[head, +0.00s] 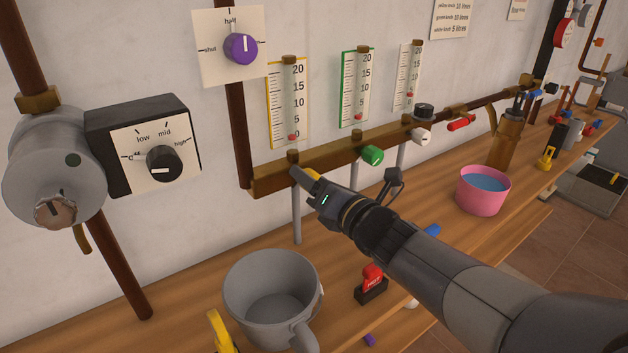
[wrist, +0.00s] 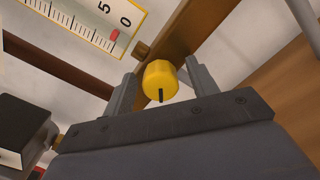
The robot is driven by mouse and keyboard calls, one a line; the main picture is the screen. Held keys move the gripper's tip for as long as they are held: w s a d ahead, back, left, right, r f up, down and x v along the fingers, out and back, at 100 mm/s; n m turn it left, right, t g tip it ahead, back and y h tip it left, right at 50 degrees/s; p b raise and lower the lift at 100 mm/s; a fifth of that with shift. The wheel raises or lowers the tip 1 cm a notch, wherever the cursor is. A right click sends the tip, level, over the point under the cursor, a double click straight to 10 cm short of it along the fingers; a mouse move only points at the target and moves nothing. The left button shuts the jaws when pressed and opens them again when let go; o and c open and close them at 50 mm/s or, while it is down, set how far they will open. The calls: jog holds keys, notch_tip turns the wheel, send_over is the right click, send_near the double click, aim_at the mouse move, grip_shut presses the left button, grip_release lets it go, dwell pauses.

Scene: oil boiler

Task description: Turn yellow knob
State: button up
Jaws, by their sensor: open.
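The yellow knob (wrist: 160,81) is a short cylinder with a dark line on its face, fixed to the brown manifold pipe below the yellow-framed gauge (head: 287,103). In the wrist view my gripper (wrist: 157,78) is open, with one finger on each side of the knob. I cannot tell whether the fingers touch it. In the head view my gripper (head: 305,178) reaches the left end of the manifold (head: 330,151) and mostly hides the knob; a bit of yellow shows there.
A green knob (head: 372,155) and a white knob (head: 422,137) sit further right on the manifold. A grey pot (head: 272,290) stands on the wooden bench below, near a red switch (head: 372,279). A pink bowl of blue liquid (head: 482,192) stands to the right.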

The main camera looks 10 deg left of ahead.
jog(key=shift+a, duration=0.15)
jog(key=c, duration=1)
jog(key=shift+o, duration=0.2)
